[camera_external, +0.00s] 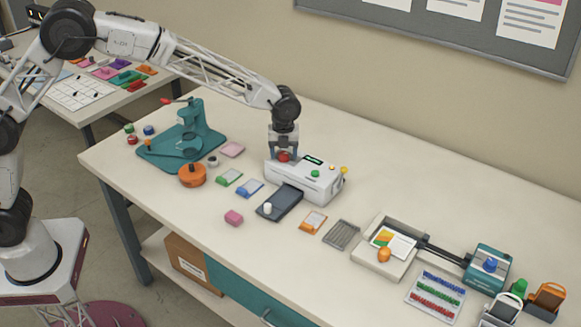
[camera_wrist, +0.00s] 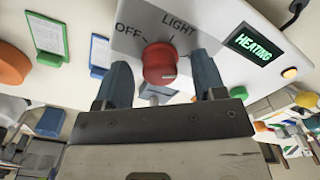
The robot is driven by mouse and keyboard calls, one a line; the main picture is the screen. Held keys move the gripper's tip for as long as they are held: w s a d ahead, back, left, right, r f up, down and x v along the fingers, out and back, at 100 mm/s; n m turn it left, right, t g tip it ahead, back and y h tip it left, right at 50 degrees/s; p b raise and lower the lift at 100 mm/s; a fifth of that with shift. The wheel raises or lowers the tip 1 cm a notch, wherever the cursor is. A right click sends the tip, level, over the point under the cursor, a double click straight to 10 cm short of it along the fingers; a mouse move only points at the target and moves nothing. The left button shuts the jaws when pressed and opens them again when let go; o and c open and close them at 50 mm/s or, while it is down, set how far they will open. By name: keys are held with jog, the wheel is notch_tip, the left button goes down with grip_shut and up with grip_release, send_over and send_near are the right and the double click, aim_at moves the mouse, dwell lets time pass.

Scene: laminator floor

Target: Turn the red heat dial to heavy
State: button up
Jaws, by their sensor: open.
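The red heat dial (camera_wrist: 159,62) sits on the white laminator's panel, with "OFF" printed to its left and "LIGHT" above it in the wrist view. No "heavy" label is visible, and I cannot tell where the dial points. A dark display (camera_wrist: 254,43) beside it reads "HEATING" in green. In the external view the dial (camera_external: 284,157) is at the left end of the laminator (camera_external: 318,182), under my gripper. My gripper (camera_external: 284,150) points down, open, one finger on each side of the dial. In the wrist view the fingers of my gripper (camera_wrist: 161,82) look apart from the dial.
A dark tray (camera_external: 283,204) sticks out in front. A teal press (camera_external: 192,137) and an orange round object (camera_external: 192,175) stand to the left. The table behind the laminator is clear.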

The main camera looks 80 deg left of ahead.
aim_at(284, 153)
jog(key=shift+r, duration=3.8)
jog(key=shift+s+d+r, duration=0.2)
jog(key=shift+s+r, duration=0.15)
jog(key=shift+r, duration=0.05)
jog(key=s+d+r+n, duration=0.3)
jog(key=s+r, duration=0.2)
jog(key=s, duration=0.4)
jog(key=s+d+r+n+t, duration=0.1)
jog(key=s+d+r+n, duration=0.25)
jog(key=s, duration=0.65)
jog(key=s+d+r+n, duration=0.3)
jog(key=s+r, duration=0.3)
jog(key=s, duration=0.3)
jog(key=s+d+f+n, duration=0.1)
jog(key=s+n, duration=0.2)
jog(key=s, duration=0.7)
jog(key=s+d+f+n+t, duration=0.1)
jog(key=s+d+f+n, duration=0.1)
jog(key=s, duration=0.9)
jog(key=s+d+f+n, duration=0.1)
jog(key=s+n, duration=0.4)
jog(key=s, duration=0.6)
jog(key=shift+s+d+f+t, duration=0.2)
jog(key=shift+d+f+t, duration=0.15)
jog(key=shift+d, duration=0.2)
